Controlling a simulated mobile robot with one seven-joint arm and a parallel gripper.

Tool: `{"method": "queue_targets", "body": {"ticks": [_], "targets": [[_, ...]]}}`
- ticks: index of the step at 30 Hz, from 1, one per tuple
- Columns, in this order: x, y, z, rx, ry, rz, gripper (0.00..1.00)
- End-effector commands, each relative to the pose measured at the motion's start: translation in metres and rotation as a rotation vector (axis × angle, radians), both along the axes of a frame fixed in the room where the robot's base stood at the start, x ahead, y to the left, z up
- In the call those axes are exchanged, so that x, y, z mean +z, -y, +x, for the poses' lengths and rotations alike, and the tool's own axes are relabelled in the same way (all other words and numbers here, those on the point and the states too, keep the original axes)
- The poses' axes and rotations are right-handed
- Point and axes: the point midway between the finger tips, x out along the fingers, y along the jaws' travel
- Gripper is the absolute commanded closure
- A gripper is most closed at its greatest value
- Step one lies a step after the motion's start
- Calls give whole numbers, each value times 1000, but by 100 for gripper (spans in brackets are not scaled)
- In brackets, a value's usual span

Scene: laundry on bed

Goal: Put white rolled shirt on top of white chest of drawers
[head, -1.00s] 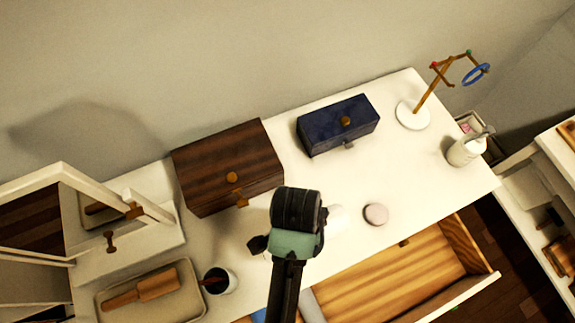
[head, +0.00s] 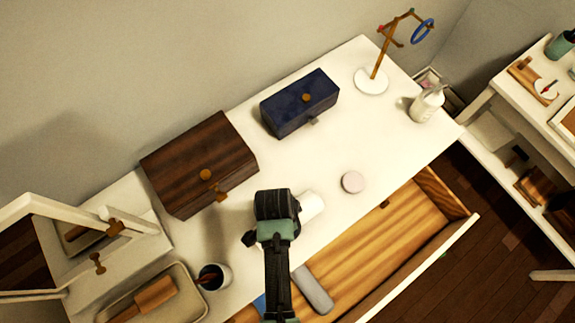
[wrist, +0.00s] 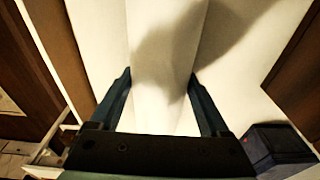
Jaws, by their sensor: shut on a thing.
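The white rolled shirt (head: 310,205) shows as a short pale piece beside my gripper (head: 280,212) in the head view. In the wrist view the white rolled shirt (wrist: 160,85) lies between my two fingers, and my gripper (wrist: 160,80) is shut on it. Most of the shirt is hidden behind the gripper in the head view. The white chest of drawers (head: 365,130) has a bare white top beneath the gripper and shirt. I cannot tell whether the shirt touches that top. An open wooden drawer (head: 400,225) sticks out at its front.
A dark wooden box (head: 195,165) and a navy box (head: 300,103) stand at the back. A round pale item (head: 353,182), a dark-filled cup (head: 214,277), a tray (head: 195,300), a pump bottle (head: 427,104) and a ring stand (head: 371,82) also occupy the top. The right middle is clear.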

Motion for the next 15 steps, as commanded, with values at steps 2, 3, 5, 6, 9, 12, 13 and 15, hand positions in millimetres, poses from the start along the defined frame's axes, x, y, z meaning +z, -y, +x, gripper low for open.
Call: {"method": "queue_targets", "body": {"ticks": [2, 3, 5, 6, 9, 12, 13, 15], "targets": [[1, 0, 0, 0, 1, 0, 87], [1, 0, 0, 0, 1, 0, 87], [0, 0, 0, 0, 0, 0, 87], [-2, 0, 0, 0, 0, 0, 87], [-3, 0, 0, 0, -1, -1, 11], [-3, 0, 0, 0, -1, -1, 0], [-3, 0, 0, 0, -1, -1, 0], [-2, 0, 0, 0, -1, -1, 0]]}}
